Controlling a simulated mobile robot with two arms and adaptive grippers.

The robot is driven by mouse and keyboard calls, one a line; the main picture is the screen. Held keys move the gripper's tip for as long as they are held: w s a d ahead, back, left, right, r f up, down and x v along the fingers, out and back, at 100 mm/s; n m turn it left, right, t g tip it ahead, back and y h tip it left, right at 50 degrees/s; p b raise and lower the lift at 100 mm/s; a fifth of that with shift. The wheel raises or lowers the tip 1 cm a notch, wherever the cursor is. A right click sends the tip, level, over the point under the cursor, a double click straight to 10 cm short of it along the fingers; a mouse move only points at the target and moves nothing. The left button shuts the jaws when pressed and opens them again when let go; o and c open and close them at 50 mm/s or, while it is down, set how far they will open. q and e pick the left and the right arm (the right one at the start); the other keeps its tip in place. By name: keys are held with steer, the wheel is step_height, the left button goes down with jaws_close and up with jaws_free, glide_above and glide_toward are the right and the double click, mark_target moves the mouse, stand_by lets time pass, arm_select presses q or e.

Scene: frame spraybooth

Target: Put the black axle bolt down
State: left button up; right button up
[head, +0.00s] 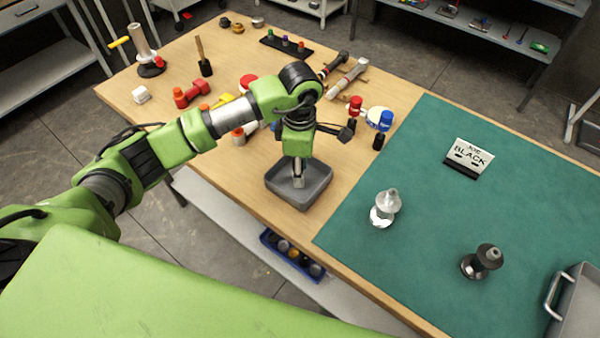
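My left gripper (298,182) points straight down into a small grey tray (322,182) near the front edge of the wooden bench. Its fingertips are small and partly hidden, so I cannot tell whether they are open or shut, or whether a bolt is between them. I cannot make out a black axle bolt in the tray. A dark stepped part with a round base (487,258) stands upright on the green mat. A similar silver part (387,203) stands on the mat to its left. My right gripper is not in view.
A sign reading "JOB BLACK" (470,157) stands on the green mat (420,270). A metal tray with a handle (580,310) is at the lower right. Hammers (347,78), a red dumbbell-shaped part (187,95) and other tools crowd the bench behind my arm. Much of the mat is clear.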

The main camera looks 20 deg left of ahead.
arm_select(q)
step_height(320, 180, up, 10)
steer(key=b, duration=0.2)
steer(key=shift+r+b, duration=0.25)
steer(key=shift+b, duration=0.15)
